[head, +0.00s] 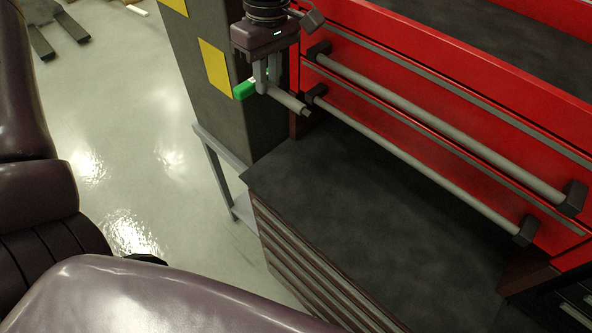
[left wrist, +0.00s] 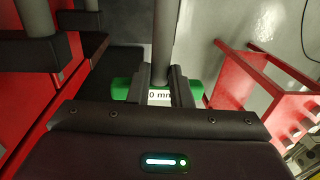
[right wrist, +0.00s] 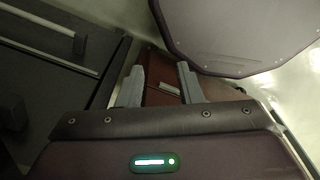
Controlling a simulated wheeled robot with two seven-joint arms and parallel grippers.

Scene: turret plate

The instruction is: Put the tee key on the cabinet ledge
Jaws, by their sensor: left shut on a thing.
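The tee key has a green handle (head: 244,89) and a grey metal shaft (head: 288,101) pointing toward the lower right in the head view. My left gripper (head: 266,86) is shut on it and holds it in the air, beside the red cabinet front. In the left wrist view the green handle (left wrist: 122,88) shows on both sides of the fingers, with a white label between them. The cabinet ledge (head: 370,225) is a dark, flat, empty top below and right of the key. My right gripper (right wrist: 161,78) shows only in its wrist view, open and empty.
The red cabinet (head: 450,110) with two grey bar handles (head: 440,130) rises behind the ledge. A dark grey column (head: 215,90) with yellow labels stands left of the ledge. Drawers (head: 315,270) lie below the ledge's front edge. Open floor (head: 120,130) is at left.

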